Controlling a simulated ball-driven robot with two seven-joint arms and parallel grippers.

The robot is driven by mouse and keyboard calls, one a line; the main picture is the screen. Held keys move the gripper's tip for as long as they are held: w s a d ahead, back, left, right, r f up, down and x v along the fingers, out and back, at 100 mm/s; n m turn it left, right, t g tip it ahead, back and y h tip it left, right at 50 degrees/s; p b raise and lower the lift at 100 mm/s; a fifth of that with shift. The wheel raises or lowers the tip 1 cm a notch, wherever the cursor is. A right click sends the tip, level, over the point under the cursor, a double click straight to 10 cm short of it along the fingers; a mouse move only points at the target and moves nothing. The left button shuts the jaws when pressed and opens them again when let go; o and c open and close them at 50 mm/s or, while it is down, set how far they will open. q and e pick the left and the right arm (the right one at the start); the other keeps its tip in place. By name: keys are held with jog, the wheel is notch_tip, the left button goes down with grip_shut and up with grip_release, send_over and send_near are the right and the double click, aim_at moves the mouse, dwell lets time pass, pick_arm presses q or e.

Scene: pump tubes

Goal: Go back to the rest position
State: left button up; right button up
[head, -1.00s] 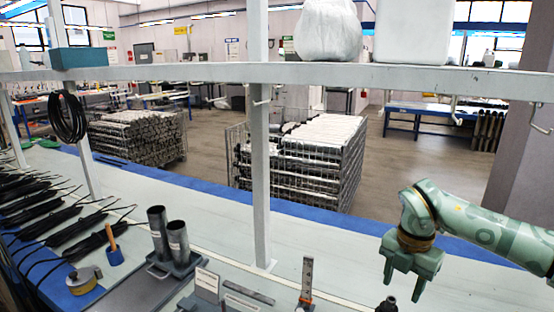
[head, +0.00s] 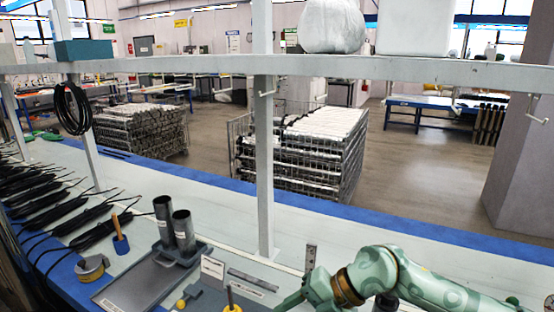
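My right gripper (head: 292,301) is low over the bench at the bottom of the head view, its arm coming in from the lower right. One green finger shows, pointing down and left; the rest is hidden by the gripper body or cut off by the frame edge, so its opening cannot be judged. My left gripper is out of view. Two grey metal tubes, a left one (head: 163,221) and a right one (head: 183,231), stand upright in a dark holder (head: 191,258) to the left of my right gripper.
A grey tray (head: 135,289) lies left of my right gripper. A yellow-topped tool (head: 231,298), a small white sign (head: 212,267) and a metal ruler (head: 310,258) are close by. A white post (head: 264,170) rises behind. Black cables (head: 85,235) lie at left.

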jog(key=s+a+r+m+t+y, duration=0.3)
jog(key=a+r+m+t+y, duration=0.2)
jog(key=a+r+t+y, duration=0.45)
jog(key=w+d+f+m+t+h, duration=0.1)
jog(key=d+f+m+t+h, duration=0.1)
jog(key=d+m+t+h, duration=0.5)
jog(key=d+f+m+t+h, duration=0.2)
jog(key=d+m+h, duration=0.75)
jog(key=d, duration=0.25)
jog(key=s+d+f+m+g+h, duration=0.2)
jog(key=s+d+f+g+h, duration=0.3)
jog(key=s+d+f, duration=0.4)
jog(key=s+d+f+m+g+h, duration=0.2)
jog(key=s+d+f+g, duration=0.5)
jog(key=s, duration=0.4)
jog(key=s+a+f+g+y, duration=0.2)
jog(key=s+f, duration=0.1)
jog(key=f, duration=1)
jog(key=s+a+f+g+y, duration=0.15)
jog(key=s+f, duration=0.25)
jog(key=f, duration=1)
jog(key=s+f+m+g, duration=0.1)
jog(key=s+f+m, duration=0.1)
jog(key=s+f, duration=0.4)
jog(key=s+f+m+g, duration=0.1)
jog(key=s+f, duration=0.6)
jog(key=s, duration=0.6)
jog(key=shift+s+a+m+g+y, duration=0.3)
jog(key=shift+a+m+g+y, duration=0.05)
jog(key=shift+g+y, duration=0.1)
